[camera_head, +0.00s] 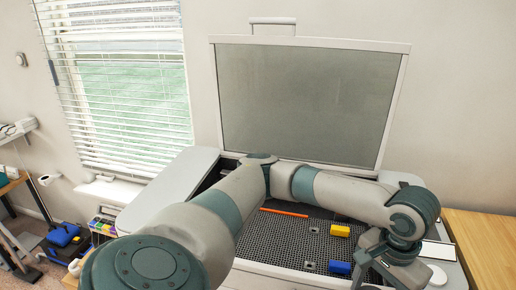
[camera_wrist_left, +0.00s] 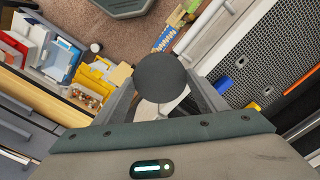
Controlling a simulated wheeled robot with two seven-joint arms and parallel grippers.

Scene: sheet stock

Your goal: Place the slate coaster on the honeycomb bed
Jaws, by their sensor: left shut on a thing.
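The slate coaster (camera_wrist_left: 161,82) is a dark round disc in the left wrist view. My left gripper (camera_wrist_left: 162,98) is shut on it, with one finger at each side. In the head view my left arm reaches across the machine, and its gripper (camera_head: 382,268) is at the front right edge of the bed; I cannot make out the coaster there. The honeycomb bed (camera_head: 275,240) is a dark mesh inside the open machine; it also shows at the right of the left wrist view (camera_wrist_left: 250,50), with the coaster apart from it. My right gripper is not in view.
On the bed are a yellow block (camera_head: 340,230), a blue block (camera_head: 340,267), an orange strip (camera_head: 284,212) and small grey pieces (camera_head: 309,265). The raised lid (camera_head: 310,100) stands behind. A wooden surface (camera_head: 490,245) is at right. The bed's left-front part looks bare.

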